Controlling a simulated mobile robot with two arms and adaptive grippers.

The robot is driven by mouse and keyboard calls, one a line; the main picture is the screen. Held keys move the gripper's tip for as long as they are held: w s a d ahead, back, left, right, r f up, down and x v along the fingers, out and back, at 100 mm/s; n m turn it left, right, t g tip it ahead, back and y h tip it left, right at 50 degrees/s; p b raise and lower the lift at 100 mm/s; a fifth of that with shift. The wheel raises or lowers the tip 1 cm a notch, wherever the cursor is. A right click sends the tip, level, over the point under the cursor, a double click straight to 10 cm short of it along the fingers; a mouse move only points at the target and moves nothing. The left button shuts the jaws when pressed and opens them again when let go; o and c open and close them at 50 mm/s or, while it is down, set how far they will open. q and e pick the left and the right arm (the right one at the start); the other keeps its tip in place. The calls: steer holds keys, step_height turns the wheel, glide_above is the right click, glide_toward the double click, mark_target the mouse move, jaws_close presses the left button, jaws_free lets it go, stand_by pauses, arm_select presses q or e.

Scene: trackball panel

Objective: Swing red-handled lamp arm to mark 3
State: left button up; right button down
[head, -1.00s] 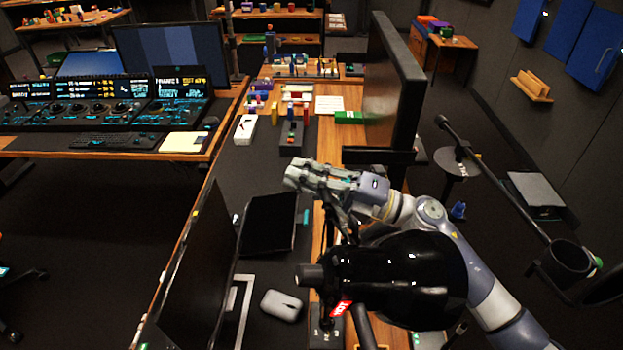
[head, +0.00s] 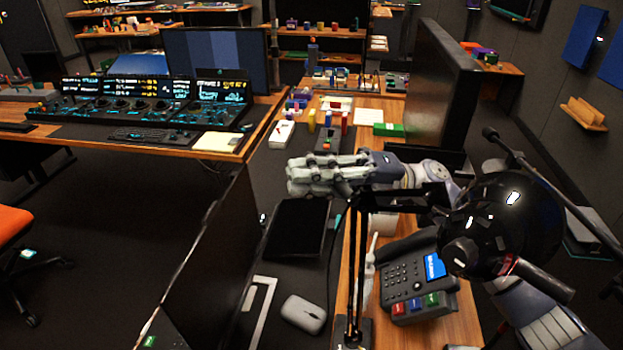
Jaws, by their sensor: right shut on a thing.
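The black desk lamp has a thin upright post (head: 356,265) near the desk's front and a horizontal arm (head: 405,197) running right from its top. Its round glossy black shade (head: 518,215) hangs at the right, with a small reddish band under it. The lamp base (head: 352,334) is partly visible at the bottom; no numbered mark is readable. My left gripper is out of view.
A desk phone (head: 415,275) stands under the lamp arm and shade. A dark tablet (head: 298,228) and a grey mouse (head: 303,314) lie left of the post. A tall monitor (head: 443,85) rises behind my right arm. A boom microphone (head: 520,160) is at the right.

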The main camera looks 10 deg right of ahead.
steer(key=shift+s, duration=0.1)
stand_by(0.3)
steer(key=c, duration=1.8)
jaws_free()
steer(key=shift+a, duration=0.1)
steer(key=shift+o, duration=0.2)
steer(key=v, duration=1.2)
steer(key=shift+f, duration=0.15)
